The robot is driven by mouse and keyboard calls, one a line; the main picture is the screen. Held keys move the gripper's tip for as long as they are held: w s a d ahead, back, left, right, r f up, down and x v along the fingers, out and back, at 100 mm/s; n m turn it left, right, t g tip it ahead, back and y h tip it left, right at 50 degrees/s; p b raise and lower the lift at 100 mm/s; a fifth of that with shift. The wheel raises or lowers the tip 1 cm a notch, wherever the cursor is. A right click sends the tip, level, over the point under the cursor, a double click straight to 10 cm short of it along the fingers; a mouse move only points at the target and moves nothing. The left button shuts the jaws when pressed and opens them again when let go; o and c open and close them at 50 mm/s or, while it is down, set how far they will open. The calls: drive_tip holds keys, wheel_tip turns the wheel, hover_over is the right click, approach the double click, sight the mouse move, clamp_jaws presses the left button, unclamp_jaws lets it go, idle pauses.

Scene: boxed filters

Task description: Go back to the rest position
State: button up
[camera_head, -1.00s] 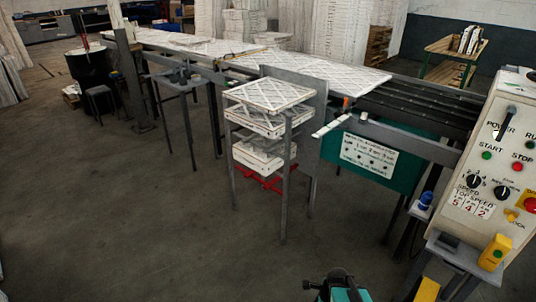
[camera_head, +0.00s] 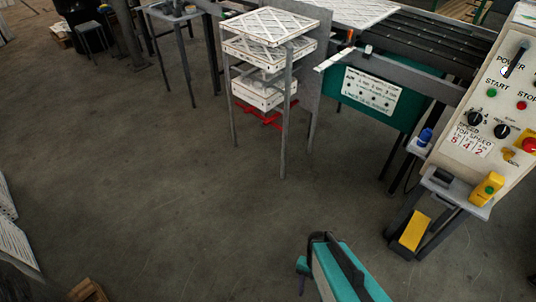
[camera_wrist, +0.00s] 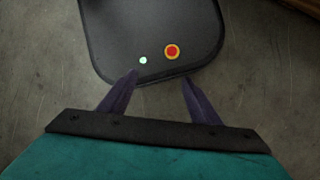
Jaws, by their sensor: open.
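My gripper (camera_wrist: 160,77) shows in the wrist view with its two dark purple fingers apart and nothing between them. It points down toward the dark rounded top of my own base, which has a red button and a small pale light. In the head view my teal and black arm is at the bottom, right of centre. A purple part of my gripper (camera_head: 302,266) shows at its left side, over bare floor. It is well apart from the rack and the machine.
A metal rack (camera_head: 284,130) holds several white boxed filters (camera_head: 268,26). Right of it stand the conveyor with a green sign panel (camera_head: 368,92) and the control panel (camera_head: 490,100). A wooden piece (camera_head: 88,291) lies at bottom left. The middle floor is clear.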

drive_tip(key=shift+s+d+r+n+g, duration=0.1)
drive_tip(key=shift+s+n, duration=0.1)
drive_tip(key=shift+n, duration=0.65)
drive_tip(key=shift+s+d+r+n+g, duration=0.1)
drive_tip(key=shift+s+d+n, duration=0.05)
drive_tip(key=shift+n, duration=0.75)
drive_tip(key=shift+s+d+r+n+g, duration=0.1)
drive_tip(key=shift+s+n, duration=0.1)
drive_tip(key=shift+n, duration=0.65)
